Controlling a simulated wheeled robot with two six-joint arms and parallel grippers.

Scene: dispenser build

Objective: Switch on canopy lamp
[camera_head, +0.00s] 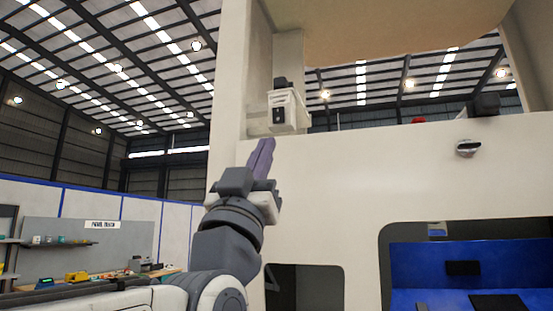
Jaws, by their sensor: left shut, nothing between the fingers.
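My left gripper (262,158) is raised in front of the white dispenser body (345,190), its purple fingers shut with nothing between them. Just above and to the right of the fingertips, a small white box (290,108) with a dark switch-like part (279,116) is fixed by the dispenser's upright. The fingertips look apart from the box, though the depth between them is hard to tell. The beige underside of the canopy (390,30) spans the top. I cannot make out whether a lamp there is lit. My right gripper is not in view.
A silver fitting (467,148) sticks out from the white front at the right. Below it is an opening with a blue interior (450,262). A workbench (110,282) with small items stands at the far left.

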